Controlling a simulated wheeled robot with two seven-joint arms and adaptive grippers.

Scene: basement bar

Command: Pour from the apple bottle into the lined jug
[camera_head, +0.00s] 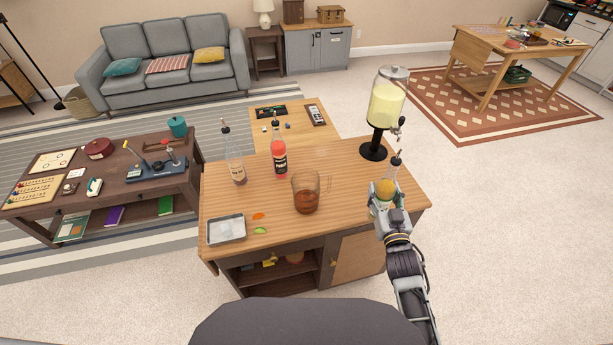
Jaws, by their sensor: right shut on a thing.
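My right gripper (384,197) is shut on a clear bottle (393,170) with a dark pour spout, at the right end of the wooden bar counter (345,235). A round yellow-orange patch shows at the grip; I cannot read the label, but this seems to be the apple bottle. The bottle is close to upright, leaning slightly right, and the fingers hide much of it. The clear jug (306,188) stands on the counter to the left of the gripper, apart from it, with brown liquid in its lower part. Its line is too small to make out. My left gripper is out of view.
A red bottle (279,158) and a clear spouted bottle (235,163) stand left of the jug. A drink dispenser (387,105) stands behind the held bottle. A metal tray (227,229) and small orange and green pieces lie front left. Counter between jug and gripper is clear.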

